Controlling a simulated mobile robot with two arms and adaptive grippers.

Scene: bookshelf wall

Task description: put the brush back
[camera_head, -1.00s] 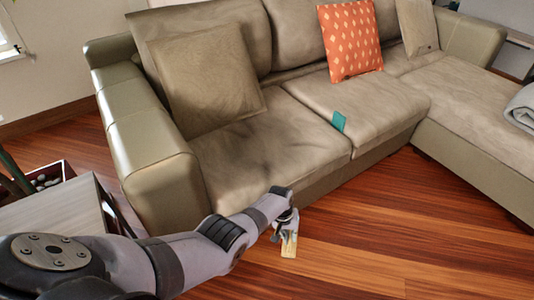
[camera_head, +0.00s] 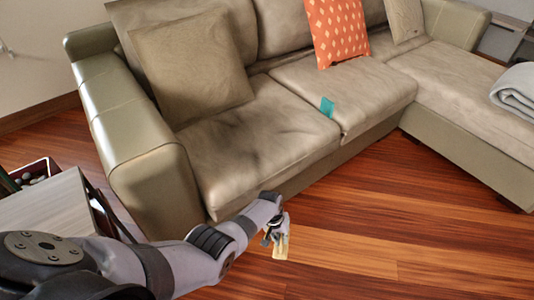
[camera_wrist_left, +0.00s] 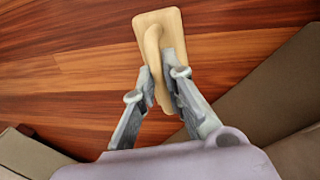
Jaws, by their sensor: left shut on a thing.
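The brush is a pale wooden piece with a flat block and a curved handle. In the left wrist view the brush (camera_wrist_left: 157,22) sticks out past the fingers of my left gripper (camera_wrist_left: 160,74), which is shut on it. In the head view my left gripper (camera_head: 274,232) holds the brush (camera_head: 282,248) in front of the sofa, above the wooden floor. The brush is small there and partly hidden by the fingers. My right gripper is not in view.
A beige sofa (camera_head: 170,190) fills the middle and right, with an orange cushion (camera_head: 338,30) and a teal item (camera_head: 326,107) on it. A grey-topped table (camera_head: 45,205) stands at the left, beside a dark red box (camera_head: 50,167). The floor (camera_head: 400,230) at the right front is clear.

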